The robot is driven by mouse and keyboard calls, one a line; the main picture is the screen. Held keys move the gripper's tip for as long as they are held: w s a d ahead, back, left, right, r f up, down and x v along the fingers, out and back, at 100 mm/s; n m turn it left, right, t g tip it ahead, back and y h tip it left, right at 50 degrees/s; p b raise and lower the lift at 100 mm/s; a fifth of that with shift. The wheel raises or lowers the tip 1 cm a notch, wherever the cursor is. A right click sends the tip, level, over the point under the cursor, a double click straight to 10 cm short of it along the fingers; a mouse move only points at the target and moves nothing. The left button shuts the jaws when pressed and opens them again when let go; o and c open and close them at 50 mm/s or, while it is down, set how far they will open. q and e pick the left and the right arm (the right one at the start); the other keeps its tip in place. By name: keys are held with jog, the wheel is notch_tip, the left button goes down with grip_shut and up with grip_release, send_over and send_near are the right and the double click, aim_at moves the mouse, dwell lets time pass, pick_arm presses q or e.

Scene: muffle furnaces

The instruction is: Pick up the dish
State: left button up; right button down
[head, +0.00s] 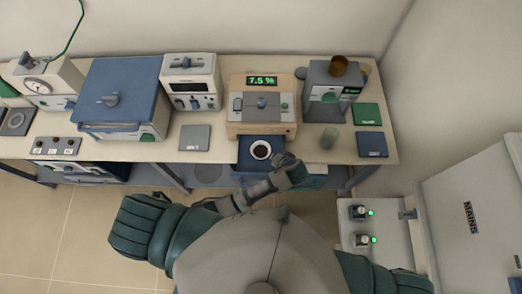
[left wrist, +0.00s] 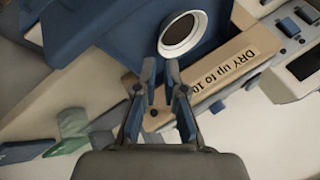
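The dish (head: 261,150) is a small round white dish with dark contents. It sits on the blue pulled-out tray (head: 247,163) at the front of the tan instrument that reads 7.5 %. In the left wrist view the dish (left wrist: 182,33) lies just beyond the fingertips. My left gripper (head: 284,160) is just to the right of and in front of the dish. In the left wrist view the left gripper (left wrist: 160,63) has its fingers apart with nothing between them. My right gripper is out of view.
The tan instrument (head: 262,104) stands behind the dish. A green pad (head: 367,114) and a blue pad (head: 372,144) lie at the bench's right end. A grey-blue pad (head: 194,138) lies left of the tray.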

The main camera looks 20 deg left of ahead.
aim_at(270, 154)
pick_arm(q)
jog(key=x, duration=0.3)
jog(key=shift+w+a+f, duration=0.1)
jog(key=shift+a, duration=0.05)
jog(key=x, duration=0.2)
jog(key=p+x, duration=0.1)
jog(key=x, duration=0.2)
jog(key=shift+w, duration=0.25)
grip_shut()
